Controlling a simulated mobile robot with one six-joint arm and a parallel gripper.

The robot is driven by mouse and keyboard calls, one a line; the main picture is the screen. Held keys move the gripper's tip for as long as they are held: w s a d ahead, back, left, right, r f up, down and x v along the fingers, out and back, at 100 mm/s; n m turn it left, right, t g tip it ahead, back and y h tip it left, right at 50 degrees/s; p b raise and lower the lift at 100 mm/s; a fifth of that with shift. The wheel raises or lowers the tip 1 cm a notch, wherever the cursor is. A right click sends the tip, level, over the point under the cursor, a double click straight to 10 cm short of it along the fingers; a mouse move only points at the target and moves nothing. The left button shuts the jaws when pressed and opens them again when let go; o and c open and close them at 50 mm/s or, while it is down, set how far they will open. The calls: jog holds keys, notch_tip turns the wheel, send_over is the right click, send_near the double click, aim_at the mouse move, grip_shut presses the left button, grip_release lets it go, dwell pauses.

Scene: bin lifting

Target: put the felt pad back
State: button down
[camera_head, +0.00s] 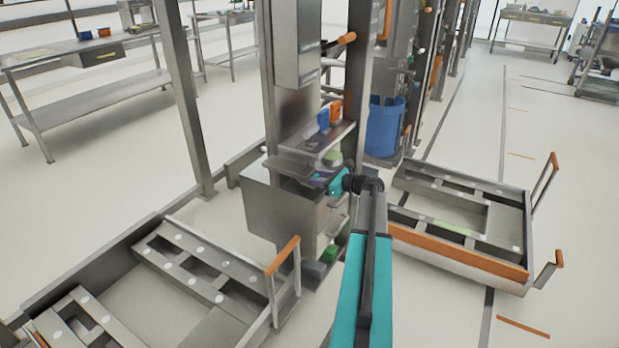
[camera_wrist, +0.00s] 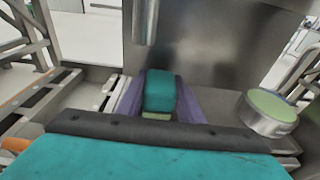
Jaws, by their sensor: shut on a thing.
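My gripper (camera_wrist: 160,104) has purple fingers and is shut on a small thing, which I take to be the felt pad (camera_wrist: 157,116). Only a pale green strip of it shows between the fingers, below a teal block, so its full shape is hidden. In the head view my gripper (camera_head: 320,179) is at the steel station, just above a low ledge in front of the upright column. The held pad cannot be made out there. A round tin with a light green top (camera_wrist: 270,108) stands to the right of the fingers, apart from them.
A steel panel (camera_wrist: 215,45) rises close behind the fingers. An orange and a blue bin (camera_head: 329,113) sit on a shelf above. A blue barrel (camera_head: 384,126) stands behind. Low steel frames with orange handles flank the station, left (camera_head: 185,262) and right (camera_head: 460,254).

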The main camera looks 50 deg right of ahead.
jog(key=shift+f, duration=0.15)
jog(key=c, duration=1.2)
grip_release()
jog(key=shift+s+r, duration=0.15)
jog(key=shift+r, duration=0.05)
jog(key=v, duration=1.1)
jog(key=shift+s+d+p, duration=0.15)
jog(key=shift+s+p, duration=0.2)
jog(key=shift+s, duration=0.05)
